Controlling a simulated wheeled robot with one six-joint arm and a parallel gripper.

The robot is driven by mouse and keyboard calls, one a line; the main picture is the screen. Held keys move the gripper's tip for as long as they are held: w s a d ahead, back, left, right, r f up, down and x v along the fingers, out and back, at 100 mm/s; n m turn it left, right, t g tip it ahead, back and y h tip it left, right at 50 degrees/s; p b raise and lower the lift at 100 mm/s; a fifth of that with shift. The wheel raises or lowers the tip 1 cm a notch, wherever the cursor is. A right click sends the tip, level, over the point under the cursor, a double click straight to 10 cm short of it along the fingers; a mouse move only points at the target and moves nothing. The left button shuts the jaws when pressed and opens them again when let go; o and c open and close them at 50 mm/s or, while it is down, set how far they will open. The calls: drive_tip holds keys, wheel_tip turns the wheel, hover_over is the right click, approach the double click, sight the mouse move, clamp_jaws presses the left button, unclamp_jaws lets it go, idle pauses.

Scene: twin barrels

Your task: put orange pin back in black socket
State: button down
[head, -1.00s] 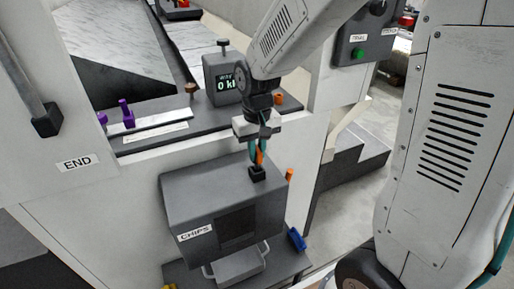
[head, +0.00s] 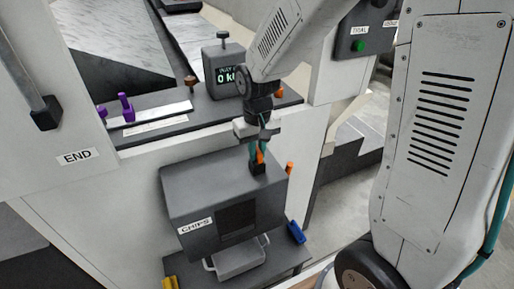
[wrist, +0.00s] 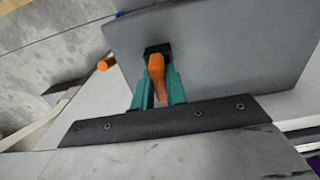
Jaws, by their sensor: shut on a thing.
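The orange pin (wrist: 157,78) is between the teal fingers of my gripper (wrist: 156,92), which are shut on it. In the head view my gripper (head: 257,155) points down over the top of the grey CHIPS box, with a little of the orange pin (head: 260,157) showing. The black socket (head: 258,168) stands on top of that box, right under the fingertips. In the wrist view the socket (wrist: 157,50) shows at the far end of the pin. The pin's lower end meets the socket there; I cannot tell how deep it sits.
The grey CHIPS box (head: 195,195) has a second orange peg (head: 289,168) at its right edge. A blue part (head: 296,232) and a yellow part (head: 170,283) lie lower down.

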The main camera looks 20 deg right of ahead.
sight(257, 149)
drive_tip(key=shift+f, duration=0.1)
drive_tip(key=c, duration=1.3)
unclamp_jaws()
drive_tip(key=shift+c, duration=0.2)
wheel_tip(257, 149, up, 8)
drive_tip(key=shift+f, duration=0.1)
drive_tip(key=shift+s, duration=0.1)
drive_tip(key=s+d+r, duration=0.1)
drive_tip(key=s+r, duration=0.1)
drive_tip(key=s, duration=0.5)
drive_tip(key=s+d+r+t, duration=0.1)
drive_tip(key=s+r, duration=0.2)
drive_tip(key=s, duration=0.4)
drive_tip(key=s+d+r, duration=0.1)
drive_tip(key=s+r, duration=0.2)
drive_tip(key=s, duration=0.4)
drive_tip(key=shift+s+r, duration=0.25)
drive_tip(key=shift+s, duration=0.1)
